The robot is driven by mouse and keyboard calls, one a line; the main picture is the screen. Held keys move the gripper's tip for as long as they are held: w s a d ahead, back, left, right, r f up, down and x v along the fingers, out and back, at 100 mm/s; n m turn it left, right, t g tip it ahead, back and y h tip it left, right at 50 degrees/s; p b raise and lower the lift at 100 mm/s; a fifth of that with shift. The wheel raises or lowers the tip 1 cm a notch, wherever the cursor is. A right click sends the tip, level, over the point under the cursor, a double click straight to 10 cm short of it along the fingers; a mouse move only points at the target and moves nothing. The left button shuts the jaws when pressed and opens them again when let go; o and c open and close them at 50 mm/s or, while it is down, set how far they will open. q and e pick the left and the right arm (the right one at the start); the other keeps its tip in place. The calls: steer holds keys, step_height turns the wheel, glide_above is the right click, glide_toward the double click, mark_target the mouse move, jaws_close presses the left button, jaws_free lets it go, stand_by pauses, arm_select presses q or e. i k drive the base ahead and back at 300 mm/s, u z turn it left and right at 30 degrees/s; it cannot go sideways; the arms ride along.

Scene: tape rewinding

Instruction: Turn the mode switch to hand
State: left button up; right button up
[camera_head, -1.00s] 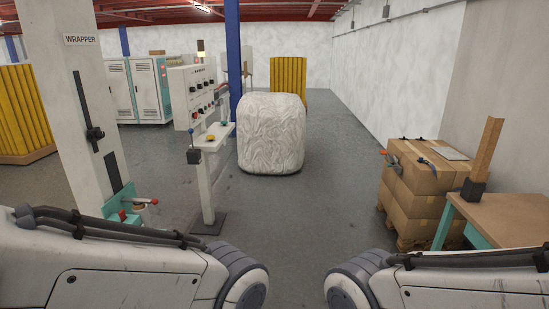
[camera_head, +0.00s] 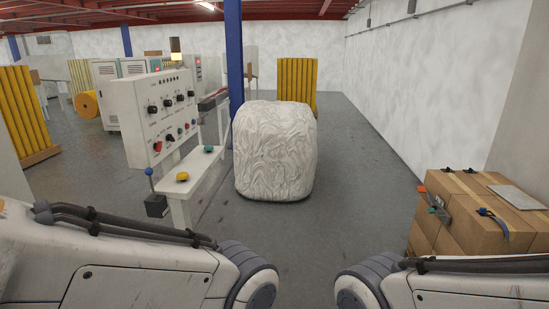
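A white control panel (camera_head: 158,112) stands on a post left of centre in the head view. It carries several black rotary knobs, small indicators and coloured buttons. Which knob is the mode switch cannot be told, as the lettering is too small to read. A red switch (camera_head: 157,147) sits low on the panel's left side. A white shelf below the panel holds a yellow button (camera_head: 182,177) and a green button (camera_head: 208,148). My two arms show at the bottom left and bottom right, well short of the panel. Neither gripper is in the picture.
A large wrapped white bale (camera_head: 275,152) stands on the floor right of the panel, before a blue column (camera_head: 235,60). Stacked cardboard boxes (camera_head: 475,215) with tools on top stand at the right. A blue-knobbed lever (camera_head: 150,173) stands beside the shelf. Floor between bale and boxes is clear.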

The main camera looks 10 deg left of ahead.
mark_target(170, 137)
steer(key=i, duration=0.85)
steer(key=u, duration=0.75)
steer(key=i, duration=1.85)
steer(key=u, duration=0.45)
